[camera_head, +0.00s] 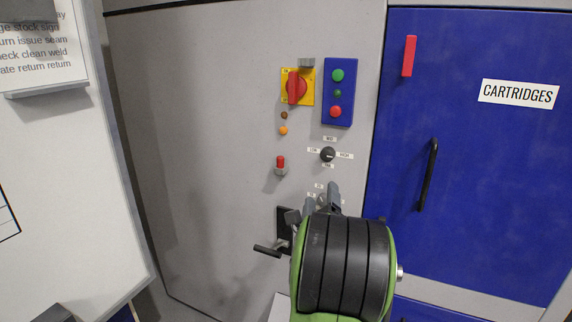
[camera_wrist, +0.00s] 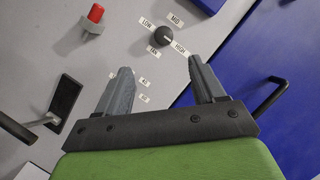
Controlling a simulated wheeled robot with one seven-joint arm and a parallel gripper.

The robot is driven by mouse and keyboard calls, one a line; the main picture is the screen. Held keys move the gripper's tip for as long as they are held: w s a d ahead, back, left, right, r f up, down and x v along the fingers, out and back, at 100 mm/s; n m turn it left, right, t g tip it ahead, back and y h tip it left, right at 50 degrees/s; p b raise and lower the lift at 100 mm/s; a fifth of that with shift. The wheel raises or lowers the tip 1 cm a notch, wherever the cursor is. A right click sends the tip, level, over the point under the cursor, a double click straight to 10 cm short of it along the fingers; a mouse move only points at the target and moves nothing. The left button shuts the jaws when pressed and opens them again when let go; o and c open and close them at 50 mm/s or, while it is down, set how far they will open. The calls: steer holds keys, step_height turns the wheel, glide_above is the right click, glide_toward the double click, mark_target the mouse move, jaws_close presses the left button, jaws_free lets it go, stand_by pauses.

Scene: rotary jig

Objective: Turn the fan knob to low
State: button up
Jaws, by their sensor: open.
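My arm hides part of the panel below.
Above the knob are a red rotary switch (camera_head: 297,87) on yellow and a blue button box (camera_head: 338,92). A red-capped toggle (camera_head: 280,165) and a black crank handle (camera_head: 268,251) are at left. A blue door (camera_head: 480,180) with a black handle (camera_head: 428,175) is at right.

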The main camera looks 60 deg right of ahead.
steer(key=p, duration=0.5)
glide_toward(326, 155)
steer(key=x, duration=0.8)
steer(key=shift+w+d, duration=0.2)
steer(key=shift+d, duration=0.15)
steer(key=shift+c, duration=0.5)
steer(key=c, duration=1)
